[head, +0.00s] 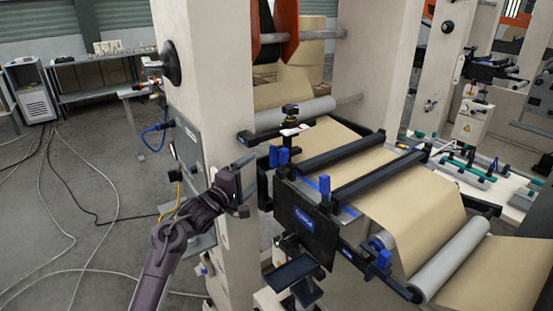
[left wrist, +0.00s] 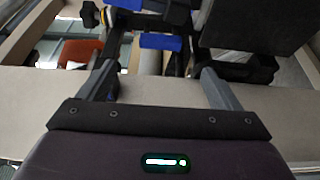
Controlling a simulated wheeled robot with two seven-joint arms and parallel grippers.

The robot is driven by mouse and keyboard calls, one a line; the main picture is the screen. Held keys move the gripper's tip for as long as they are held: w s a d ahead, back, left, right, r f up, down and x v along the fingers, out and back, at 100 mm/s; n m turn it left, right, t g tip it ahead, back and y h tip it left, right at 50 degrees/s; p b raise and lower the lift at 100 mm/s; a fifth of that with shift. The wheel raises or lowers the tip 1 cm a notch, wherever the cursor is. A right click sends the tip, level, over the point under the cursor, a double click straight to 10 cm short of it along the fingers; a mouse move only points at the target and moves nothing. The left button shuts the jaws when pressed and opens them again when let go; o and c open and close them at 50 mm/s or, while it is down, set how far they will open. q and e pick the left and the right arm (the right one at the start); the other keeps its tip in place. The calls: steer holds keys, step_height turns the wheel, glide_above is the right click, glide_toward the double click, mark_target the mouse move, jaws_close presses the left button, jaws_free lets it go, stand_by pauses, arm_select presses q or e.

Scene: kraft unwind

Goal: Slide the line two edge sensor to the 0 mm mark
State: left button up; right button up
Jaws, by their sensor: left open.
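My left gripper (head: 249,174) is at the left side of the near machine, beside its beige upright. In the left wrist view its two fingers (left wrist: 159,82) are spread apart with nothing between them. A small black-knobbed unit with a pale, red-marked plate (head: 291,122), which looks like the edge sensor, sits on a dark rail in front of the grey roller. It is above and to the right of my gripper, apart from it. I cannot read a scale or a 0 mm mark. My right gripper is not in view.
Blue clamp knobs (head: 279,156) and a black plate (head: 305,222) stand right of my gripper. The beige upright (head: 222,110) is close beside it. Brown web (head: 405,190) runs over rollers to the right. Cables cross the open floor (head: 75,215) at left.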

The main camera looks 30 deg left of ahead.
mark_target(271, 158)
arm_select(q)
steer(key=w+p, duration=0.1)
steer(key=w, duration=0.4)
steer(key=shift+w+r, duration=0.15)
steer(key=shift+w, duration=0.1)
steer(key=shift+w+f+p, duration=0.2)
steer(key=shift+w+p, duration=0.15)
steer(key=shift+w, duration=1.9)
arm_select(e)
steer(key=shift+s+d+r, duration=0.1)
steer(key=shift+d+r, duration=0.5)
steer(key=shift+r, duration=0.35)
arm_select(q)
steer(key=c, duration=1.4)
steer(key=shift+s+r+p, duration=0.1)
steer(key=shift+s+p, duration=0.2)
steer(key=shift+p, duration=0.45)
steer(key=shift+s+a, duration=0.15)
steer(key=shift+s, duration=0.05)
steer(key=shift+s+f, duration=0.15)
steer(key=shift+f, duration=0.05)
steer(key=o, duration=1.2)
steer(key=shift+c, duration=0.2)
steer(key=shift+o, duration=1.2)
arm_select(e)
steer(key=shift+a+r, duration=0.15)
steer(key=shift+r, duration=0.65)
